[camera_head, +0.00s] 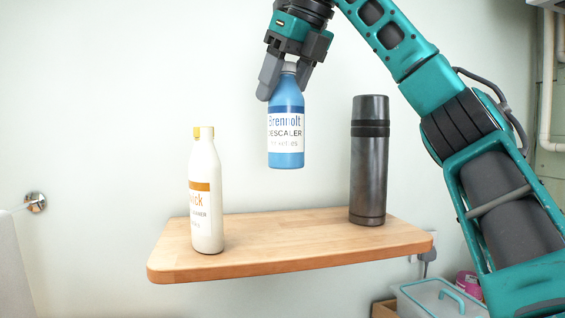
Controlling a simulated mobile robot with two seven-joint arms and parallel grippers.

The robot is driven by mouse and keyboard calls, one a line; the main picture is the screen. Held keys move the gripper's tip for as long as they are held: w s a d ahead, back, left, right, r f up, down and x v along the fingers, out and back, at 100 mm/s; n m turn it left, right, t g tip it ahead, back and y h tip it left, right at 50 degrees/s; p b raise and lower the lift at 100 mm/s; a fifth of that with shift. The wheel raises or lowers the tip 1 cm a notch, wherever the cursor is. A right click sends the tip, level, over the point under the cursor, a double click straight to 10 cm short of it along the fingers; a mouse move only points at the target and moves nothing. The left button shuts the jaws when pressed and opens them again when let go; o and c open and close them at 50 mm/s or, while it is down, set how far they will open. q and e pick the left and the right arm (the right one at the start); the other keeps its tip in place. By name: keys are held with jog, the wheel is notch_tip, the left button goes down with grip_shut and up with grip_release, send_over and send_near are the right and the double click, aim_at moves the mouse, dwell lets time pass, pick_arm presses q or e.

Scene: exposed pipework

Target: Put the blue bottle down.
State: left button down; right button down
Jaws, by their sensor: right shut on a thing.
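The blue bottle (286,125) has a white label reading "Brennolt DESCALER" and a grey-white cap. It hangs upright in the air above the wooden shelf (290,255), clear of the surface. My right gripper (282,85) comes down from above and is shut on the bottle's upper part, around the cap and shoulder. The gripper's fingers partly hide the cap. The shelf below the bottle is bare in the middle. My left gripper is not in view.
A cream bottle (206,195) with a yellow cap stands on the shelf at left. A tall dark flask (369,165) stands on it at right. A clear bin (440,298) with a teal handle sits below right. White pipes (547,90) run at the far right.

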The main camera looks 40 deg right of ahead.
aim_at(282, 161)
notch_tip(282, 161, down, 7)
jog(key=shift+d+f, duration=0.1)
jog(key=shift+f, duration=2.65)
jog(key=shift+c, duration=1.5)
grip_release()
